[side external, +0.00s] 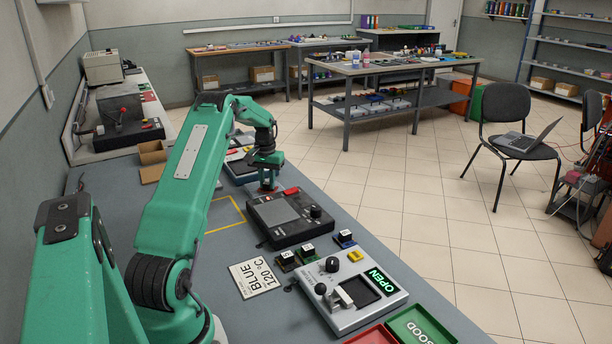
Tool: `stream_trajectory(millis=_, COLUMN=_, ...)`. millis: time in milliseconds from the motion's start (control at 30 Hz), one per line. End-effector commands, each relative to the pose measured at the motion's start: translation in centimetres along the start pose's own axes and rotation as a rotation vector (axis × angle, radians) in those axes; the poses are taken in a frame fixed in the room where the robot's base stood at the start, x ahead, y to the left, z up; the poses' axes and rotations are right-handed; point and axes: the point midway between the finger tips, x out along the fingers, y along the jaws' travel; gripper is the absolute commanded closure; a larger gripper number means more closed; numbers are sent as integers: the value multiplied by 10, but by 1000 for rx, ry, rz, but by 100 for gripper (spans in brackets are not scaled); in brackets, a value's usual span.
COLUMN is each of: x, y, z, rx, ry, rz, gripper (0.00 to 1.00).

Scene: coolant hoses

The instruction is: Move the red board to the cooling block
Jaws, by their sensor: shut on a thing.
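My gripper (267,180) is at the far end of the bench, pointing down, just behind and left of a black device with a grey plate (280,210). It is shut on a small red piece (268,189), which seems to be the red board; the jaws hide most of it. The piece is low over the bench, and I cannot tell whether it touches anything. A dark device with a blue base (240,172) stands behind, partly hidden by my arm. I cannot tell which device is the cooling block.
Green boards (287,259) and a blue board (345,239) lie near a light grey tester (350,290) whose display reads OPEN. A red tray (372,336) and a green GOOD tray (420,325) are in front. A yellow outline (228,214) is bare.

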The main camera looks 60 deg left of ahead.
Motion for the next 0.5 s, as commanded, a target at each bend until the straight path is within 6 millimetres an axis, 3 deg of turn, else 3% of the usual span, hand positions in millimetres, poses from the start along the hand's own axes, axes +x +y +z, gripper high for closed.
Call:
stream_trajectory(millis=300, x=3, y=0, z=0, rx=0, ry=0, rz=0, gripper=100)
stream_trajectory(millis=333, x=3, y=0, z=0, rx=0, ry=0, rz=0, gripper=75)
stream_trajectory(millis=433, x=3, y=0, z=0, rx=0, ry=0, rz=0, gripper=57)
stream_trajectory(millis=500, x=3, y=0, z=0, rx=0, ry=0, rz=0, gripper=57)
